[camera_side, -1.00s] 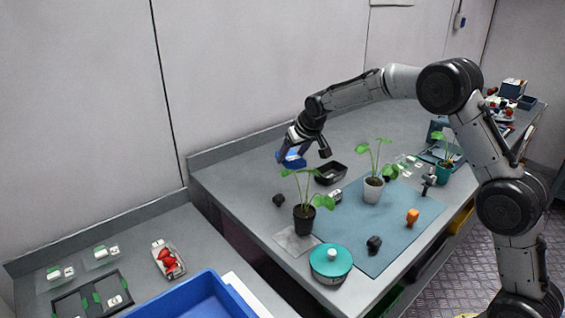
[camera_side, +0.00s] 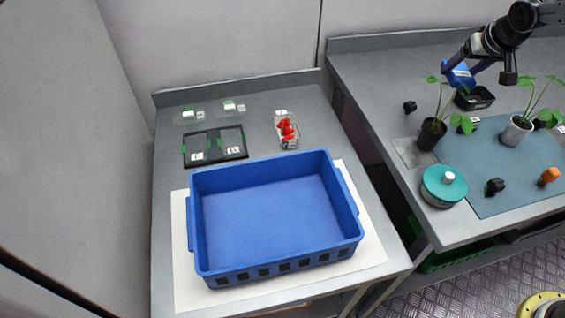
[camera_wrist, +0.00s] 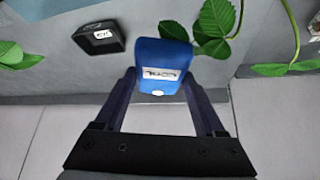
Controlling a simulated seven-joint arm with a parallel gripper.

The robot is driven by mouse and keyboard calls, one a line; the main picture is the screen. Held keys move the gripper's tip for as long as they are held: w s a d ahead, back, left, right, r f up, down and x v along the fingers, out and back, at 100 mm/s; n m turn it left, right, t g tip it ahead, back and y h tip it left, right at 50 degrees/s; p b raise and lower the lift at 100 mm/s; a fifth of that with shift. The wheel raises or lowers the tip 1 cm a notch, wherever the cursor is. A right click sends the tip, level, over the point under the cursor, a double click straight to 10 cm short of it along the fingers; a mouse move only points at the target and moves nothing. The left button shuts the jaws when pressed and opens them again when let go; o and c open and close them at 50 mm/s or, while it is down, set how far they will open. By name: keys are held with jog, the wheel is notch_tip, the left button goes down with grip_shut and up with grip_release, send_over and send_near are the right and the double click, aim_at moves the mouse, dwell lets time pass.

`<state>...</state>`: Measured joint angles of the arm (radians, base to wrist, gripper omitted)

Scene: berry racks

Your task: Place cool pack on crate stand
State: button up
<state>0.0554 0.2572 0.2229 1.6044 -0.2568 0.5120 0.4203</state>
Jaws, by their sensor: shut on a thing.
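The cool pack (camera_side: 459,74) is a blue block with a white label. It also shows in the wrist view (camera_wrist: 163,58), upright between the fingers. My gripper (camera_side: 461,80) is shut on it and holds it raised over the back of the right-hand bench, near a black tray. A large, empty blue crate (camera_side: 275,215) sits on a white board (camera_side: 375,250) on the left-hand bench, far to the left of my gripper. I cannot tell which part is called the crate stand.
A potted plant (camera_side: 432,134), a teal-lidded pot (camera_side: 443,186) and a black tray (camera_side: 474,98) stand on the right bench. Behind the crate lie a black two-part tray (camera_side: 215,146) and a clear punnet of red berries (camera_side: 287,130). A gap separates the benches.

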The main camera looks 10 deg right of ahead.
jog(key=shift+w+f+m, duration=0.1)
jog(key=shift+f+m, duration=0.05)
jog(key=shift+m, duration=0.15)
jog(key=s+a+f+n+y, duration=0.15)
jog(key=a+f, duration=0.25)
jog(key=a, duration=0.9)
jog(key=s+a+f+n+y, duration=0.1)
jog(key=a+f+n, duration=0.25)
jog(key=a, duration=0.85)
jog(key=shift+m, duration=0.5)
jog(key=w+a+f, duration=0.1)
jog(key=w+f, duration=0.1)
jog(key=w, duration=0.1)
jog(key=w+a+f, duration=0.2)
jog(key=w+f, duration=0.1)
jog(key=w, duration=0.1)
jog(key=w+a+f, duration=0.1)
jog(key=w+f, duration=0.2)
jog(key=w, duration=0.1)
jog(key=shift+w+a+f, duration=0.1)
jog(key=shift+a+f, duration=0.1)
jog(key=shift+a, duration=0.15)
jog(key=shift+w+a+f, duration=0.25)
jog(key=shift+w+f, duration=0.4)
jog(key=shift+f, duration=1.65)
jog(key=shift+f, duration=0.1)
